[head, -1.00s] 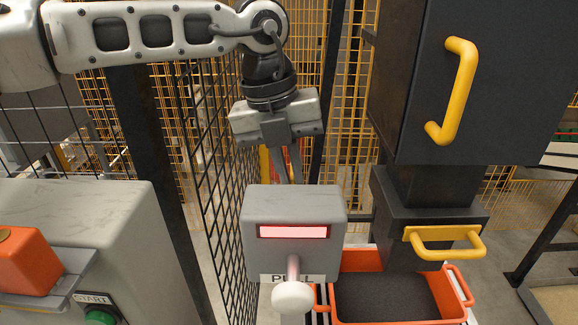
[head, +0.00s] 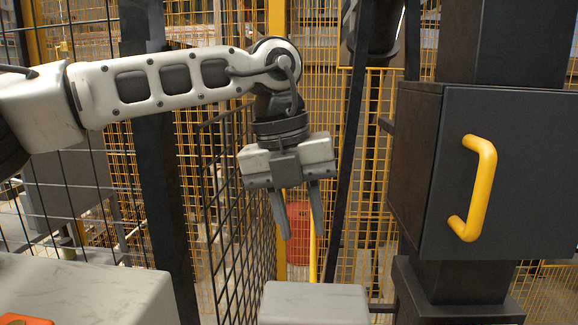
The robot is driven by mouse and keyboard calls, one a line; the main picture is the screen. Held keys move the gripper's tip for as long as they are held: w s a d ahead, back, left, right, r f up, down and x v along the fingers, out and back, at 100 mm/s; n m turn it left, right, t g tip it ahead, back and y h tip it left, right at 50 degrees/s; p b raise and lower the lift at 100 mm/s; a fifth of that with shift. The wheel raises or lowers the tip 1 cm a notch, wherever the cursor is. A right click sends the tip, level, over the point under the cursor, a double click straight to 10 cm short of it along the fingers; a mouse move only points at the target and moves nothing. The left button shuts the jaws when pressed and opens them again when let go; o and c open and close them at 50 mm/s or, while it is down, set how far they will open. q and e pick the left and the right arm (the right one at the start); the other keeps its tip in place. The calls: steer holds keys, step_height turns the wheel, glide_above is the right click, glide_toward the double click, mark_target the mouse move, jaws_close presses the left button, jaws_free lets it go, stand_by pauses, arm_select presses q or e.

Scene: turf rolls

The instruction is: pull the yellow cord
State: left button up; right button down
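My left gripper (head: 300,238) hangs fingers-down near the middle of the head view. Its two fingers are apart, with nothing seen between the tips. I cannot make out the yellow cord for certain. A thin yellow vertical strip (head: 313,258) shows just below the right finger. Whether it is a cord or a post behind, and how far away it is, I cannot tell. My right gripper is out of view.
A dark cabinet with a yellow handle (head: 480,190) stands at the right. A grey box top (head: 314,303) is below my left gripper. Black mesh fence (head: 235,215) stands close to its left. A red panel (head: 299,222) shows behind the fingers.

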arm_select(q)
step_height(320, 180, up, 9)
steer(key=a, duration=0.1)
steer(key=shift+a, duration=0.4)
